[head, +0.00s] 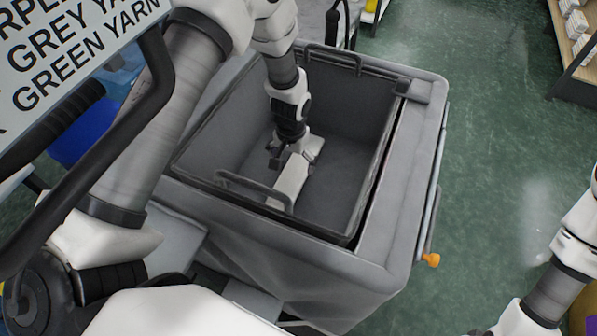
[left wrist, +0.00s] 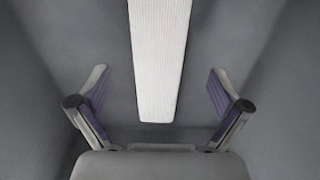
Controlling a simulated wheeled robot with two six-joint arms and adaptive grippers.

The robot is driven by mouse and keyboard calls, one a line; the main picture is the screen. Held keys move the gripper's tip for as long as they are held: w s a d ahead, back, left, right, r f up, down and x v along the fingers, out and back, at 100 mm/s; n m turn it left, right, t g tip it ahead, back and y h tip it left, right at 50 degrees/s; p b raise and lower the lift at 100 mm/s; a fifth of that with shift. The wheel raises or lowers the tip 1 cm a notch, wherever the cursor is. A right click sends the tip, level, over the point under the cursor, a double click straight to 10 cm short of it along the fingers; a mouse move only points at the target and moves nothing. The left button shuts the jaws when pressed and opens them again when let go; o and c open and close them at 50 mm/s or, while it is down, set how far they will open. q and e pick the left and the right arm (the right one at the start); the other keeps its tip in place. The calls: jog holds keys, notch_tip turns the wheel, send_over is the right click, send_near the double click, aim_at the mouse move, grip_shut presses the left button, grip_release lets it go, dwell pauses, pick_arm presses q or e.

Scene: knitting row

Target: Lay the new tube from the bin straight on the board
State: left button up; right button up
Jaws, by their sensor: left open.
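The tube (head: 290,183) is a long white piece inside the grey bin (head: 408,185). In the left wrist view the tube (left wrist: 158,60) looks finely ribbed, and its near end lies between my fingers. My left gripper (head: 288,153) is down inside the bin at the tube. Its fingers (left wrist: 158,88) are spread wide on either side of the tube, with a gap at each side. I cannot tell how far the gripper is above the tube. No board for laying the tube on can be made out. My right arm shows at the right edge, its gripper out of view.
The bin has a raised rim and wire handles (head: 255,187) at its near and far sides. An orange knob (head: 431,260) sticks out at its right. A sign with yarn names (head: 70,45) stands at upper left. Green floor (head: 490,150) is clear to the right.

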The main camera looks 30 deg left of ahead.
aim_at(292, 177)
pick_arm(q)
jog(key=shift+s+d+f+p, duration=0.1)
jog(key=shift+s+f+p, duration=0.25)
jog(key=shift+s+f, duration=0.3)
jog(key=f, duration=0.2)
jog(key=w+f, duration=0.1)
jog(key=f, duration=0.1)
jog(key=shift+f+p, duration=0.2)
jog(key=shift+p, duration=0.1)
jog(key=shift+s+r, duration=0.2)
jog(key=c, duration=1)
pick_arm(e)
jog(key=shift+s+r, duration=0.25)
jog(key=shift+r, duration=0.2)
jog(key=shift+s+r, duration=0.2)
jog(key=shift+r, duration=0.25)
pick_arm(q)
jog(key=shift+r, duration=0.1)
jog(key=shift+r, duration=0.25)
notch_tip(292, 177, up, 17)
jog(key=b, duration=0.2)
jog(key=shift+r, duration=0.15)
pick_arm(e)
notch_tip(292, 177, down, 2)
